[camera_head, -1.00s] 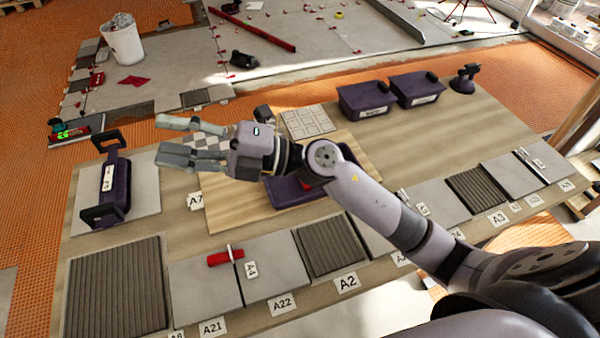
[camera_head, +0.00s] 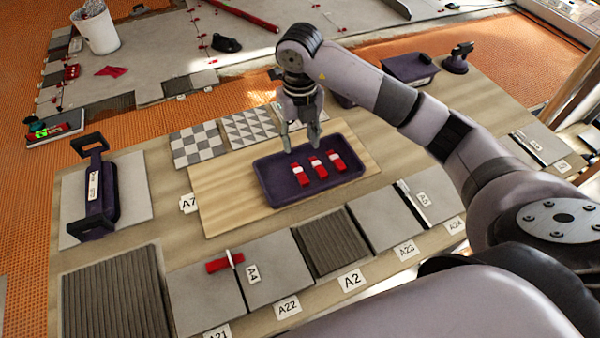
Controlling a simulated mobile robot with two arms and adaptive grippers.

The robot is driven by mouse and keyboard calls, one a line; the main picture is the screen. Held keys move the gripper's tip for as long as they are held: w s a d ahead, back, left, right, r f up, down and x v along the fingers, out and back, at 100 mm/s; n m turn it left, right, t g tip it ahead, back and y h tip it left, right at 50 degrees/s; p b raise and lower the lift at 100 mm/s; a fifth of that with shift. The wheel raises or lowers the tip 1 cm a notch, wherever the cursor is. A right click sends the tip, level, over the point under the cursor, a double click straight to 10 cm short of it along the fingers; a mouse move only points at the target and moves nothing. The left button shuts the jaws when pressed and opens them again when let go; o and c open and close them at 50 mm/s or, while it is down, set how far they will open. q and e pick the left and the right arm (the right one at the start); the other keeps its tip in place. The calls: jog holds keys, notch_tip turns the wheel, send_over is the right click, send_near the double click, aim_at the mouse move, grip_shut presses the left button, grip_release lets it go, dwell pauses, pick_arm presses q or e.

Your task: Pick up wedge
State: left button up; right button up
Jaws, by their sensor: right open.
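Three red wedges with pale bands lie side by side in a dark purple tray (camera_head: 275,196): a left wedge (camera_head: 301,178), a middle wedge (camera_head: 319,168) and a right wedge (camera_head: 337,161). The tray rests on a light wooden board (camera_head: 222,196). My right gripper (camera_head: 303,148) points down with its fingers apart and empty, over the tray's far side, above and behind the wedges. Another red piece (camera_head: 222,264) with a white strip lies at the joint of two grey tiles in front. My left gripper is not in view.
A purple double-handled tool (camera_head: 100,190) stands on a grey tile at left. Patterned tile samples (camera_head: 198,145) lie behind the board. A purple bin (camera_head: 408,68) and a suction-cup-like tool (camera_head: 457,58) are at the back right. Grey and ribbed tiles (camera_head: 330,243) line the front.

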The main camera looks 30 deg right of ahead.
jog(key=p, duration=0.1)
send_over(302, 176)
jog(key=f, duration=0.9)
jog(key=shift+s+a, duration=0.1)
jog(key=shift+a, duration=0.25)
jog(key=shift+d+f+p, duration=0.15)
jog(key=shift+f+p, duration=0.25)
jog(key=shift+f, duration=0.05)
jog(key=f, duration=0.3)
jog(key=f+p, duration=0.1)
jog(key=shift+d+f, duration=0.2)
jog(key=shift+d, duration=0.05)
jog(key=shift+c, duration=0.2)
jog(key=c, duration=0.8)
jog(key=shift+c, duration=0.2)
jog(key=shift+r, duration=0.15)
notch_tip(302, 176, up, 20)
jog(key=b, duration=0.2)
